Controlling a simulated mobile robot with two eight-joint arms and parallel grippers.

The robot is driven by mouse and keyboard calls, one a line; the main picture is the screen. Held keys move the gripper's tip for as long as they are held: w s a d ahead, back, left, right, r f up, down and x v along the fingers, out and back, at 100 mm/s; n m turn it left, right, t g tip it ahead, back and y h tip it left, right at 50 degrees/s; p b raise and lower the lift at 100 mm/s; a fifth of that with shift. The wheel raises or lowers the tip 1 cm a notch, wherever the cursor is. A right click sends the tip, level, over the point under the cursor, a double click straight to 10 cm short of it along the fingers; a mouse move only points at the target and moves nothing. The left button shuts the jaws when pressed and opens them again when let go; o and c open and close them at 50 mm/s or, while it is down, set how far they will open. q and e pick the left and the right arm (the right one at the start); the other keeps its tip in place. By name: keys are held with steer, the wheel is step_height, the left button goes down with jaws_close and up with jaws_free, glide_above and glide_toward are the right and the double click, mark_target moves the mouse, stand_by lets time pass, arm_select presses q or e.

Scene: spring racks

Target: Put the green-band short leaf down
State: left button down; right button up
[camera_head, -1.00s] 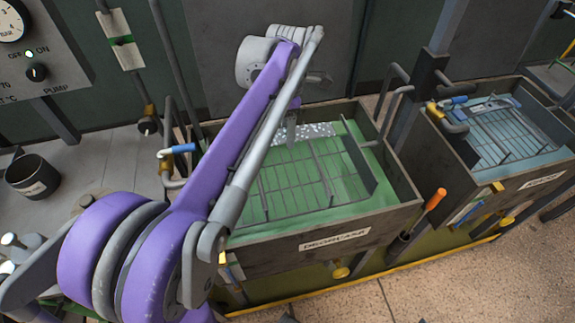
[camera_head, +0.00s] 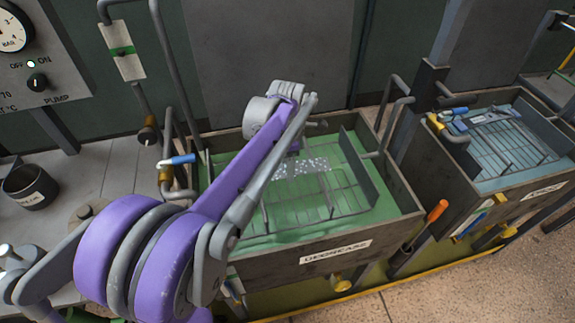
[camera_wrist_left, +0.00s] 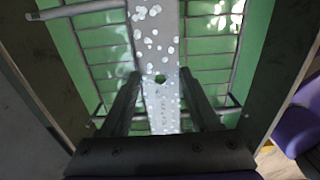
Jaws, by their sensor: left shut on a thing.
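A flat grey leaf with white speckles (camera_head: 302,167) lies across the wire rack (camera_head: 322,205) in the green-filled tank (camera_head: 335,252) labelled DEGREASE, or just above it; I cannot tell if it touches. My left gripper (camera_head: 293,150) is over the tank, its fingers mostly hidden by my purple arm. In the left wrist view, the leaf (camera_wrist_left: 155,45) runs between the two fingers of the left gripper (camera_wrist_left: 160,95), shut on it, with a dark hole near the fingertips. No green band shows on the leaf. My right gripper is not in view.
The tank's walls and a raised rack plate (camera_head: 358,165) stand close around the leaf. A second tank with bluish liquid (camera_head: 510,150) is at right. Pipes with a blue-handled valve (camera_head: 178,160) stand at the left wall. A dark cup (camera_head: 32,180) sits on the left bench.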

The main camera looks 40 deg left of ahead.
arm_select(q)
steer(key=shift+f+b, duration=0.35)
steer(key=shift+f, duration=0.1)
steer(key=shift+c, duration=0.6)
jaws_free()
steer(key=shift+r, duration=0.15)
step_height(320, 180, up, 13)
steer(key=p, duration=0.1)
steer(key=shift+p, duration=0.4)
